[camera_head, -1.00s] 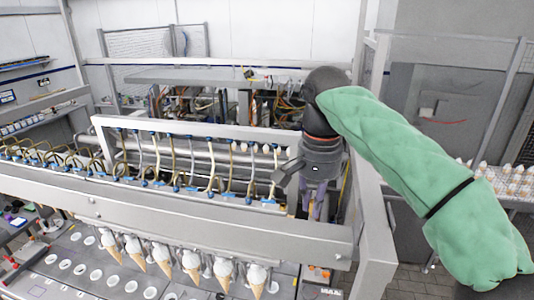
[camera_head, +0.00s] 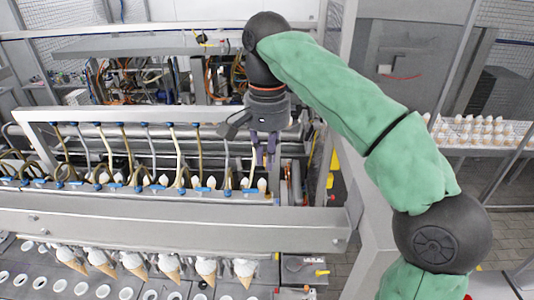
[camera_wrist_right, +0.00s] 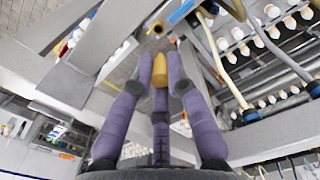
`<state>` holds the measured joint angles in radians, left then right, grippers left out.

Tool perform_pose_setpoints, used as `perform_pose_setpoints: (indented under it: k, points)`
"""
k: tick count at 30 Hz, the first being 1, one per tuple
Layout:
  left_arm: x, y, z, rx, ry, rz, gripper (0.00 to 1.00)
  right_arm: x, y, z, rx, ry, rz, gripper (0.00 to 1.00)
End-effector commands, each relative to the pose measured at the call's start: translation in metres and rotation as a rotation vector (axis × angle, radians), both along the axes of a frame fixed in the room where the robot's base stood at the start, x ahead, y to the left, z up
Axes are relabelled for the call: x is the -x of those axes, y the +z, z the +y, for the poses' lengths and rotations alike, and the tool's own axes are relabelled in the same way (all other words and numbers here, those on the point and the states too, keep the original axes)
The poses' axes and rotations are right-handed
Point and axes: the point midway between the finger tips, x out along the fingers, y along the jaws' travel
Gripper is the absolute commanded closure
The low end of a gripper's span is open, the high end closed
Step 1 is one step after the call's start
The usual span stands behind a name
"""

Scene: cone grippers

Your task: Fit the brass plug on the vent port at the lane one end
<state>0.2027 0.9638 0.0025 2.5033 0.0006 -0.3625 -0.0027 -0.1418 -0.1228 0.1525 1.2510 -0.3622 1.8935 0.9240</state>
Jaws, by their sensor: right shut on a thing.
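The brass plug (camera_wrist_right: 160,68) shows in the right wrist view as a golden rounded piece held between the purple fingers. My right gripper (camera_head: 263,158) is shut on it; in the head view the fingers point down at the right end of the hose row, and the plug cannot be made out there. A brass-coloured open pipe end (camera_wrist_right: 181,12), which looks like the vent port, lies beyond the plug's tip at the top of the wrist view. The plug is apart from it in the picture. My left gripper is not in view.
Curved hoses (camera_head: 175,150) with blue fittings run along the machine, close to my right fingers. A metal front beam (camera_head: 170,225) crosses below, with ice cream cones (camera_head: 205,268) hanging under it. A rack of cones (camera_head: 478,130) stands at the right.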

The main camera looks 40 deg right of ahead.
Motion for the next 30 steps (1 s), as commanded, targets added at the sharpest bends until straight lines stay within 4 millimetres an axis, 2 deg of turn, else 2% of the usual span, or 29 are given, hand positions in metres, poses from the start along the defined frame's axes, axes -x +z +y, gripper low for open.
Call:
perform_pose_setpoints:
  k: [19,30]
  points:
    - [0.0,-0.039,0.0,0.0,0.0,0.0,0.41,0.0,-0.051,0.0,-0.001,0.003,-0.001,1.0]
    - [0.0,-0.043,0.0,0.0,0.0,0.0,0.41,0.0,-0.058,0.0,-0.001,0.003,-0.001,1.0]
